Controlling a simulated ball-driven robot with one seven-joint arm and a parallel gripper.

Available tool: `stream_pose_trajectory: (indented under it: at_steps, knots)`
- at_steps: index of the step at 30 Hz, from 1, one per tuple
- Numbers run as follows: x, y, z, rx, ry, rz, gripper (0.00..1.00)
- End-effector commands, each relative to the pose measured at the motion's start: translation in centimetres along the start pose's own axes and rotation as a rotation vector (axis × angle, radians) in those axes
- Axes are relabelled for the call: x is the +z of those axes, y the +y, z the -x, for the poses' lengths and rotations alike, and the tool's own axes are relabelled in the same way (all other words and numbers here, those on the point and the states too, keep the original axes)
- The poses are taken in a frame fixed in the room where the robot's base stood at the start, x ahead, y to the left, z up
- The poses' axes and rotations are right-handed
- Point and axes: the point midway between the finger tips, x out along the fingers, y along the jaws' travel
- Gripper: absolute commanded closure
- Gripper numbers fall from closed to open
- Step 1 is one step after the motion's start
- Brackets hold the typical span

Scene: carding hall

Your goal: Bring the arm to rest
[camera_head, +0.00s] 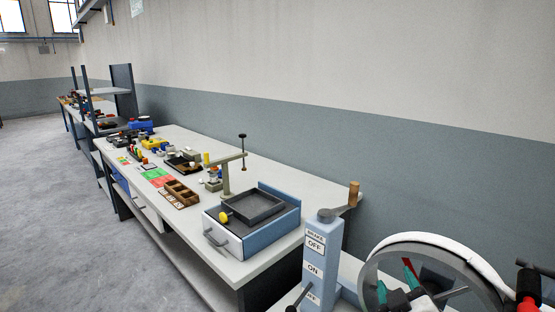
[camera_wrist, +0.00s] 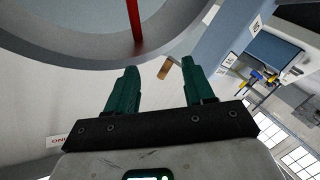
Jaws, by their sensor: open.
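My gripper (camera_wrist: 158,68) is open in the wrist view, its two teal fingers apart with nothing held between them. In the head view my gripper (camera_head: 397,283) shows at the lower right, in front of the large wheel (camera_head: 455,243), partly overlapped by my arm. The wheel's grey ring (camera_wrist: 75,52) and a red bar (camera_wrist: 134,20) lie beyond the fingertips in the wrist view. I cannot tell whether any finger touches the wheel.
A blue-grey brake post (camera_head: 318,262) with ON and OFF labels and a wooden-knobbed crank (camera_head: 353,190) stands left of the wheel. The long bench (camera_head: 270,168) holds a tray box (camera_head: 252,207), a wooden compartment tray (camera_head: 180,194) and small items. The floor (camera_head: 60,220) at left is clear.

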Motion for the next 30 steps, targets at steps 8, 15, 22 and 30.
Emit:
stream_pose_trajectory:
  at_steps: [8,15,22,30]
  knots:
    - [16.2,-5.9,9.3,-0.232,-0.512,-0.251,0.47]
    - [25.6,-9.6,21.6,-0.420,-0.935,-0.390,0.47]
    - [28.9,-10.5,29.9,-0.527,-1.185,-0.438,0.47]
    - [29.4,-10.5,31.5,-0.547,-1.232,-0.444,0.47]
